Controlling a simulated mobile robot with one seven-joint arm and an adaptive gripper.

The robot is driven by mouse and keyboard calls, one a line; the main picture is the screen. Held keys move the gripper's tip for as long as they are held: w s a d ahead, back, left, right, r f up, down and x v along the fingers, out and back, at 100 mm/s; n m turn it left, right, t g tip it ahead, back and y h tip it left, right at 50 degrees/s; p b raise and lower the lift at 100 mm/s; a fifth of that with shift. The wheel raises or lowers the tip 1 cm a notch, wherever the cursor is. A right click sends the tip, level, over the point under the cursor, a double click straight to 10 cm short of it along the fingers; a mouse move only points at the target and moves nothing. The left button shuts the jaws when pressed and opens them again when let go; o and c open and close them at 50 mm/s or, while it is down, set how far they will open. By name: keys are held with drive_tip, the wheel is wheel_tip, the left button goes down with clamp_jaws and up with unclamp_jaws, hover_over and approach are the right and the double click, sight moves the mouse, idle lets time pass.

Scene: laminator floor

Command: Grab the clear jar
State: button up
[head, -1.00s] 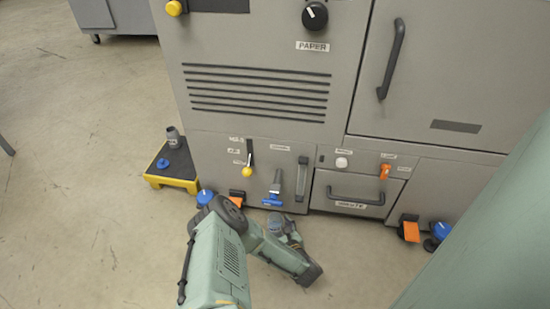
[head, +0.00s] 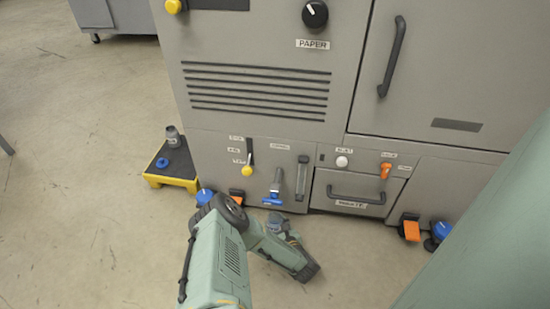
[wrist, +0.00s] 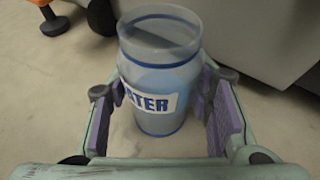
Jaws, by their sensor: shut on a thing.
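The clear jar (wrist: 160,75) stands upright between the two purple-padded fingers of my gripper (wrist: 165,100) in the wrist view. It is see-through, with blue bands near its top and bottom and a white label; the letters "TER" can be read. The fingers are shut on its sides.
The grey machine (head: 258,90) stands just beyond, with a blue-ended lever (head: 275,190) and a drawer handle (head: 355,195) low on its front. A yellow-edged black platform (head: 174,163) holds a grey bottle (head: 172,137). Open floor lies to the left.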

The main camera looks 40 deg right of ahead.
drive_tip(key=c, duration=0.4)
drive_tip(key=shift+o, duration=0.2)
drive_tip(key=shift+r, duration=0.1)
